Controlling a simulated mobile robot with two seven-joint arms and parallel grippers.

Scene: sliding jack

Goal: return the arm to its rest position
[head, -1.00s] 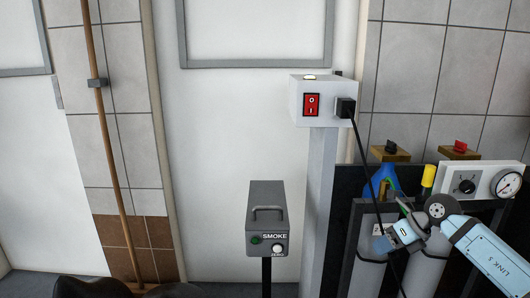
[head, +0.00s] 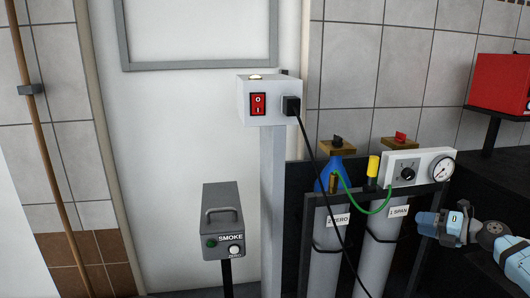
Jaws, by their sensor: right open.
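My right arm (head: 512,258) comes in from the lower right edge of the head view. My right gripper (head: 420,224) is blue and grey and points left, beside the cylinder labelled 1 SPAN (head: 384,240). It looks empty and its jaws are open. I cannot tell whether it touches anything. My left gripper is out of view.
A cylinder labelled ZERO (head: 332,245) stands left of the span cylinder, in a dark rack. A gauge panel (head: 421,168) sits above. A white box with a red switch (head: 258,104) has a black cable hanging down. A SMOKE box (head: 222,220) and red case (head: 500,83) flank these.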

